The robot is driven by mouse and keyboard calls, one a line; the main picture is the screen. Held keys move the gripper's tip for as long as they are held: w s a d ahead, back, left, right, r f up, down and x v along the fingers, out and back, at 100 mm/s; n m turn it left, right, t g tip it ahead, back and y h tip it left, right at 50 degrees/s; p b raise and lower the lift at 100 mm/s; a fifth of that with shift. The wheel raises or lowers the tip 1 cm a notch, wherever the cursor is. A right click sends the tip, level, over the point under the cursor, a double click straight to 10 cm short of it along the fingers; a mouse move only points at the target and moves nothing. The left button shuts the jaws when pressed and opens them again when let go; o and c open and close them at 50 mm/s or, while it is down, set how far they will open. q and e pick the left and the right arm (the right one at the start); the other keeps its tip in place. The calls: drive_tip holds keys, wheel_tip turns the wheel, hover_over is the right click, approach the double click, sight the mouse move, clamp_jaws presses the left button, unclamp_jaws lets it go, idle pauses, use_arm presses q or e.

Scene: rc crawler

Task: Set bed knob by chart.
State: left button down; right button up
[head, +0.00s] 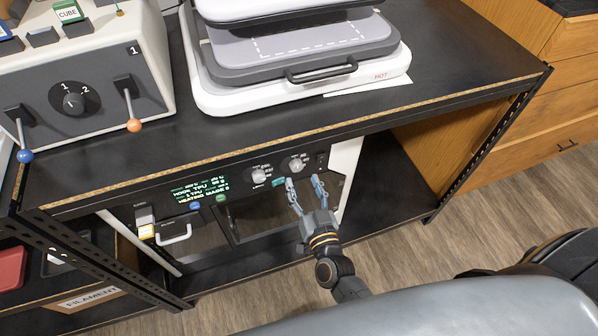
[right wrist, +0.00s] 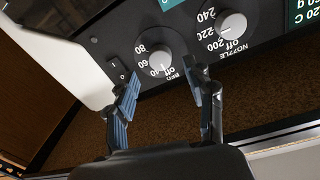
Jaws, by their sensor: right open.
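The bed knob (right wrist: 160,61) is a round silver dial on a black panel, with a scale of Off, 40, 60 and 80. It also shows in the head view (head: 296,163). My right gripper (head: 304,183) is open in front of it; in the right wrist view its fingers (right wrist: 161,78) stand to either side of the knob, and contact is not clear. The knob's exact setting is hard to read. A green-text display (head: 199,190) sits on the panel; its lines are too small to read fully. My left gripper is out of view.
The similar nozzle knob (right wrist: 234,25) is beside the bed knob, and a rocker switch (right wrist: 118,70) is on its other side. The machine sits under a black tabletop (head: 440,80). A heated press (head: 300,60) and a control box (head: 80,70) stand on top.

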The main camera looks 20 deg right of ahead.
sight(297, 170)
drive_tip(key=shift+w, duration=2.1)
drive_tip(key=shift+c, duration=0.4)
clamp_jaws()
